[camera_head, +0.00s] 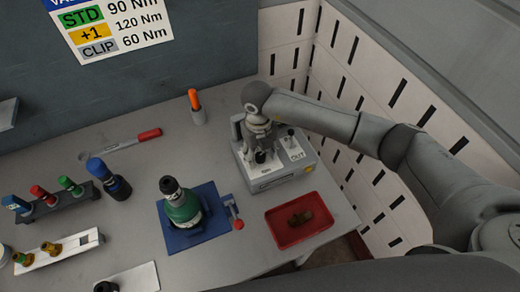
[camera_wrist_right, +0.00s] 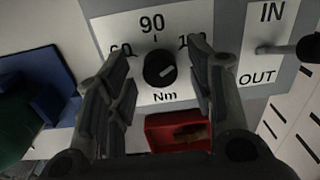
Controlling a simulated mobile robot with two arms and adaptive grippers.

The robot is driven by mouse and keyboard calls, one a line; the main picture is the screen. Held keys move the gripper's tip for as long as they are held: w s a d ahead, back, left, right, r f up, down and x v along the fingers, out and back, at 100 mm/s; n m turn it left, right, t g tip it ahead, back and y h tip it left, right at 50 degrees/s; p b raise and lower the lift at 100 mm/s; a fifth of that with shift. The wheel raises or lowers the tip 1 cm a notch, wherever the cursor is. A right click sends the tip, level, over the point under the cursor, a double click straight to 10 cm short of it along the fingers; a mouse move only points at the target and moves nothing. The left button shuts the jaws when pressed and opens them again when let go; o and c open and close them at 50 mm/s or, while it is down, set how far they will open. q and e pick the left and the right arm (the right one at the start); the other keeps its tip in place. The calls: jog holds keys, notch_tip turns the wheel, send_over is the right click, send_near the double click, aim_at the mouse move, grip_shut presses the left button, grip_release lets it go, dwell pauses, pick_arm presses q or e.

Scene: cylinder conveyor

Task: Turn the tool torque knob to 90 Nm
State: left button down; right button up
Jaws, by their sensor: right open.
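The torque knob (camera_wrist_right: 160,69) is a black round knob on a white dial plate (camera_wrist_right: 190,22) marked 90 at the top and Nm below. The left number looks like 60, and the right one is partly hidden by a finger. The knob's light pointer line points to the right and slightly up, away from the 90. My right gripper (camera_wrist_right: 157,62) is open, with one finger on each side of the knob and gaps between. In the head view, my right gripper (camera_head: 259,136) is over the grey tool station (camera_head: 272,183), close above the knob (camera_head: 261,156).
An IN/OUT lever (camera_wrist_right: 308,48) stands right of the knob. A red tray (camera_head: 318,233) and a blue fixture (camera_head: 180,240) with a green bottle-like part (camera_head: 183,210) are nearby. A wall sign (camera_head: 118,24) reads STD 90 Nm, +1 120 Nm, CLIP 60 Nm.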

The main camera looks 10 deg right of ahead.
jog(key=shift+f, duration=0.15)
jog(key=c, duration=1)
jog(key=shift+f+n+b, duration=0.1)
jog(key=shift+n+b, duration=0.2)
jog(key=shift+b, duration=0.4)
jog(key=shift+c, duration=0.2)
jog(key=n+b, duration=0.9)
jog(key=b, duration=0.5)
jog(key=shift+f, duration=0.1)
jog(key=shift+r+n+b, duration=0.25)
jog(key=shift+n+b, duration=0.95)
jog(key=shift+b, duration=0.1)
jog(key=o, duration=1)
jog(key=shift+o, duration=0.2)
